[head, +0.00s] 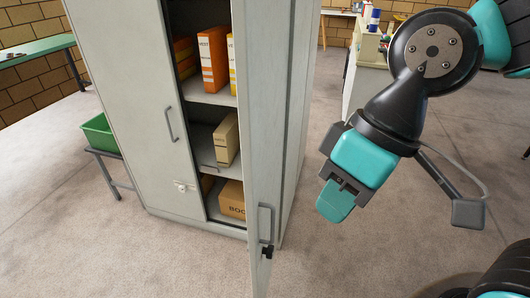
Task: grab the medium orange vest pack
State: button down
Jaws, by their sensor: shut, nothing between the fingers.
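An orange pack (213,60) with a white label reading "VEST" stands on the upper shelf inside a grey metal cabinet (116,60). Its size marking is too small to read. A yellow pack (231,65) stands to its right, partly hidden by the cabinet's right door (275,130). More orange packs (184,55) stand to its left in shadow, partly hidden by the left door. My gripper (333,202) is shut and empty, outside the cabinet and to the right of the open right door.
The right door stands open towards me, between my gripper and the shelves; the left door is shut. Lower shelves hold a beige box (227,138) and a brown box (232,199). A green bin (101,134) sits on a stand at left. The floor right of the cabinet is clear.

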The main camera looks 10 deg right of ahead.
aim_at(213, 44)
jog(key=u, duration=0.8)
jog(key=k, duration=1.05)
jog(key=u, duration=1.3)
jog(key=i, duration=1.4)
jog(key=z, duration=1.25)
jog(key=i, duration=0.75)
jog(key=z, duration=1.2)
jog(key=i, duration=0.25)
jog(key=z, duration=0.15)
